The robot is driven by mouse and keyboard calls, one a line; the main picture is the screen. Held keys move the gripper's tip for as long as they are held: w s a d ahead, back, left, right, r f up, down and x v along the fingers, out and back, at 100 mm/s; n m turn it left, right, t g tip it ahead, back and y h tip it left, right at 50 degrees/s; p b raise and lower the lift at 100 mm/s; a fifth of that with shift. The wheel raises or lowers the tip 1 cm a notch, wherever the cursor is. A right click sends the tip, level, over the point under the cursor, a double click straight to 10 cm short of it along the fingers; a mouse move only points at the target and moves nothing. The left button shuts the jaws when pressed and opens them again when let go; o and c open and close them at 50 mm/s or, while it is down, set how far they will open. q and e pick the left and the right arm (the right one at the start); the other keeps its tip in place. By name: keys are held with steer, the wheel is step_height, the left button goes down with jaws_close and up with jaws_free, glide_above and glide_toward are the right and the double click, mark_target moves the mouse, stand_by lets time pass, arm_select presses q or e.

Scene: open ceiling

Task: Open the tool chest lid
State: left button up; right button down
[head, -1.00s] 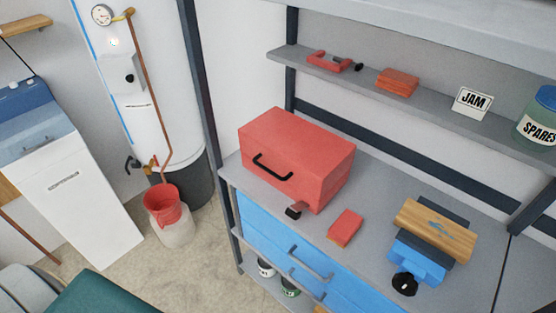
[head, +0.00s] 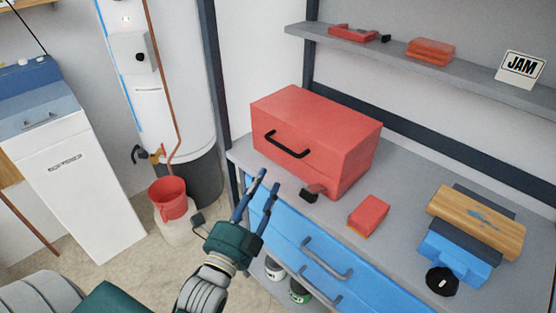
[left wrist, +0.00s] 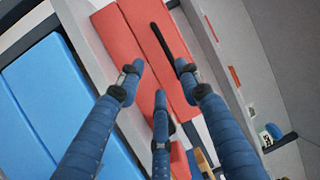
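The red tool chest (head: 315,140) stands on the grey workbench with its lid shut. A black handle (head: 287,146) is on its front face. In the left wrist view the red chest (left wrist: 118,45) fills the upper middle, with the dark handle (left wrist: 163,46) near the fingers. My left gripper (head: 262,192) is open and empty, in front of and below the chest, apart from the handle. In the left wrist view its blue fingers (left wrist: 158,85) are spread. My right gripper is not in view.
A blue vise with a wooden block (head: 476,220) stands at right. Blue drawers (head: 300,240) are below. A shelf (head: 400,58) runs above.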

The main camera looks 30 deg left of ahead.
arm_select(q)
steer(key=w+a+r+p, duration=0.1)
steer(key=w+r+p, duration=0.1)
steer(key=w, duration=0.8)
steer(key=shift+w+r, duration=0.25)
steer(key=shift+w, duration=0.05)
jaws_close()
